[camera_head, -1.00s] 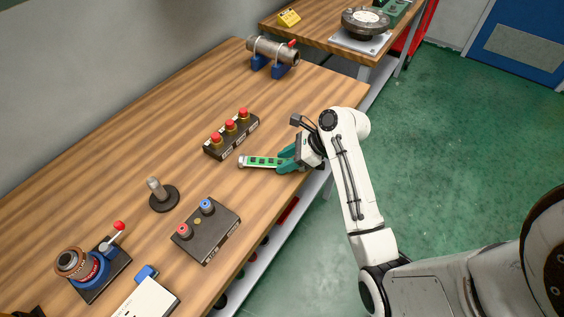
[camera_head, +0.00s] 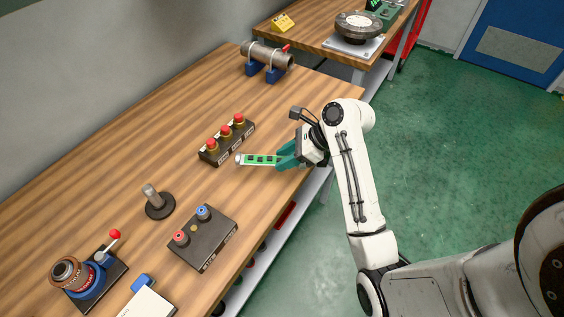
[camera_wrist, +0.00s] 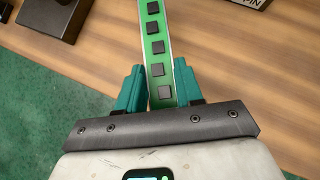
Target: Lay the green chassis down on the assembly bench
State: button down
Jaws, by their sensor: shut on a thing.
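The green chassis (camera_head: 259,160) is a long flat bar with light edges and a row of dark squares. My gripper (camera_head: 287,155) is shut on one end of it near the front edge of the wooden assembly bench (camera_head: 110,190). The bar's free end points left across the bench. In the wrist view the chassis (camera_wrist: 158,50) runs up between my two teal fingers (camera_wrist: 157,88). I cannot tell whether its underside touches the bench top.
A box with several red buttons (camera_head: 227,141) sits just beyond the chassis's free end. A two-knob box (camera_head: 203,238), a round-based post (camera_head: 158,201) and a red-levered vise (camera_head: 88,280) are nearer. A clamped pipe (camera_head: 267,56) stands at the far end. Bare wood lies between them.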

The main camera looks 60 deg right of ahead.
jog(key=s+a+r+p, duration=0.2)
jog(key=s+r, duration=0.6)
jog(key=s, duration=0.4)
jog(key=shift+s+a+r+p, duration=0.25)
jog(key=shift+s+r+p, duration=0.05)
jog(key=shift+p, duration=0.35)
